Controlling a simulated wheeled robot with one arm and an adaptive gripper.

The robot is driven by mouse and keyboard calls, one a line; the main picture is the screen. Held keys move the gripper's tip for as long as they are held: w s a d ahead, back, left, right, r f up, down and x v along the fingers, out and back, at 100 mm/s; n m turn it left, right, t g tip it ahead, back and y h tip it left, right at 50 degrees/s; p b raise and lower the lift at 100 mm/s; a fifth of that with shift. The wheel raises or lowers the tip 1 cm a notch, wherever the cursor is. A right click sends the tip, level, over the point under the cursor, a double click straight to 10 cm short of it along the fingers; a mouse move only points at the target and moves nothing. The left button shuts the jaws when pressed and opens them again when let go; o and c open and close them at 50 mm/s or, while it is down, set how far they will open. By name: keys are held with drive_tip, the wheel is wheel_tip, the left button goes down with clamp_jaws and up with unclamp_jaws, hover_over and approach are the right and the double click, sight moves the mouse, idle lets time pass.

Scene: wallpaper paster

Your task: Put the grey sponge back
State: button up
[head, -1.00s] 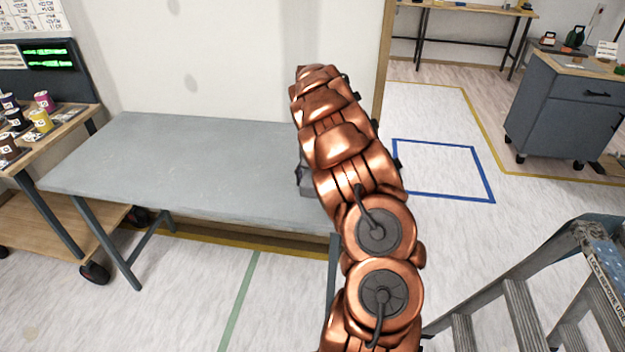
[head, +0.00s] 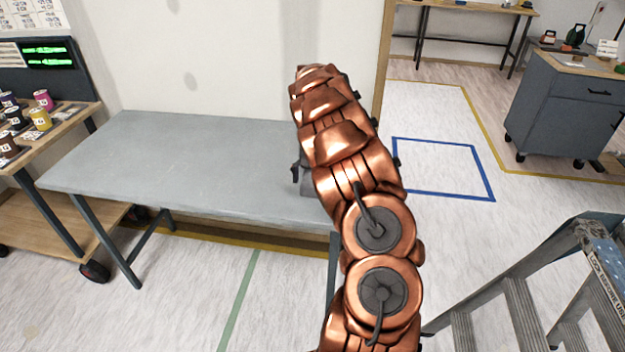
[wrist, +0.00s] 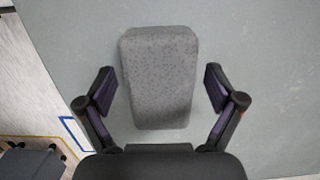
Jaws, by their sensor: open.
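The grey sponge (wrist: 158,80) lies on the grey table, seen from above in the wrist view as a speckled, tapered block. My gripper (wrist: 160,88) is open, with one finger on each side of the sponge and a visible gap at both sides. The head view shows the grey table (head: 200,165), but my copper arm hides the sponge there. Only a small dark part of my gripper (head: 296,173) shows at the left edge of the arm, over the right part of the table.
A wooden cart (head: 62,122) with several small cans stands left of the table. A stepladder (head: 520,310) is at the lower right. A grey drawer cabinet (head: 570,110) stands at the back right. The left part of the table is clear. A blue floor square (head: 440,145) is empty.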

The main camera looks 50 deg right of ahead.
sight(311, 178)
drive_tip(key=shift+r, duration=0.25)
drive_tip(key=shift+w+d+r, duration=0.1)
drive_tip(key=shift+r, duration=0.65)
drive_tip(key=shift+a+r+b, duration=0.2)
drive_tip(key=shift+r+b, duration=0.1)
drive_tip(key=shift+r, duration=1.3)
drive_tip(key=shift+a+r+b, duration=0.15)
drive_tip(key=shift+r+b, duration=0.15)
drive_tip(key=shift+r, duration=1.25)
drive_tip(key=s+a+r+n, duration=0.1)
drive_tip(key=s+a+r, duration=0.25)
drive_tip(key=a, duration=0.35)
drive_tip(key=s+a+r+n+h, duration=0.15)
drive_tip(key=s+a, duration=0.25)
drive_tip(key=a, duration=0.4)
drive_tip(key=s+a+r+n, duration=0.1)
drive_tip(key=s+a+r, duration=0.2)
drive_tip(key=a, duration=0.4)
drive_tip(key=s+a+f+n+g, duration=0.15)
drive_tip(key=s+a+n, duration=0.25)
drive_tip(key=s+a, duration=0.45)
drive_tip(key=s+a+f+n+t, duration=0.1)
drive_tip(key=s+a+f+n, duration=0.4)
drive_tip(key=s, duration=0.6)
wheel_tip(311, 178, up, 10)
drive_tip(key=a+m+p, duration=0.1)
drive_tip(key=p, duration=0.7)
drive_tip(key=shift+s+a, duration=0.15)
drive_tip(key=shift+s, duration=0.05)
drive_tip(key=shift+m+g, duration=0.25)
